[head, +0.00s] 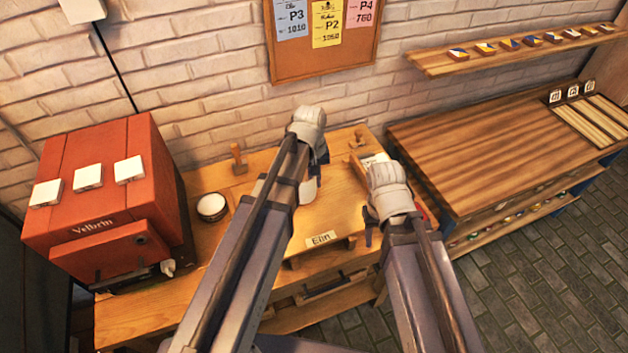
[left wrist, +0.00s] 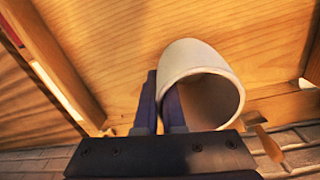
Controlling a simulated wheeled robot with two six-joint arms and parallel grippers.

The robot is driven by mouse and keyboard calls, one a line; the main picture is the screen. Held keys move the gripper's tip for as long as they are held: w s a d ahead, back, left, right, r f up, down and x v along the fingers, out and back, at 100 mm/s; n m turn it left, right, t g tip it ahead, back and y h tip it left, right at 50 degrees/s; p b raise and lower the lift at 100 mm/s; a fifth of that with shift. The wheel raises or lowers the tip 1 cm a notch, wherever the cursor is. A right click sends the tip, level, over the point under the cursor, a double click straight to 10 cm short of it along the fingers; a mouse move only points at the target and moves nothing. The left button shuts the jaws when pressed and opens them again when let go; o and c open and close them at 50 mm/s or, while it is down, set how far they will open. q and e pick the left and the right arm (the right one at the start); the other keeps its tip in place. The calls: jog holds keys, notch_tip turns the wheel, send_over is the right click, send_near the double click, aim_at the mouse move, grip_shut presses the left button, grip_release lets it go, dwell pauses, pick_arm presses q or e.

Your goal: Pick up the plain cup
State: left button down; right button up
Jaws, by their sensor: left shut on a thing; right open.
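The plain cup (head: 308,191) is white, and in the head view it shows beside my left arm, which hides part of it. My left gripper (head: 320,160) is shut on the cup. In the left wrist view the cup (left wrist: 203,58) appears tilted with its open mouth toward the camera. The fingers of my left gripper (left wrist: 160,108) are at the left side of its rim, one outside and one inside the wall. My right gripper (head: 370,225) is over the right side of the workbench, open, and partly hidden by its own wrist.
The wooden workbench (head: 225,262) carries a name sign "Elin" (head: 321,239), a round white-topped pot (head: 211,207) and a wooden hammer-like tool (head: 238,160). A red kiln (head: 100,195) stands left. A striped wooden table (head: 470,150) stands right, below a shelf (head: 515,52) of small painted tiles.

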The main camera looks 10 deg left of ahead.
pick_arm(q)
notch_tip(320, 180, up, 9)
jog(key=p, duration=0.8)
jog(key=shift+f, duration=0.15)
jog(key=shift+f, duration=0.15)
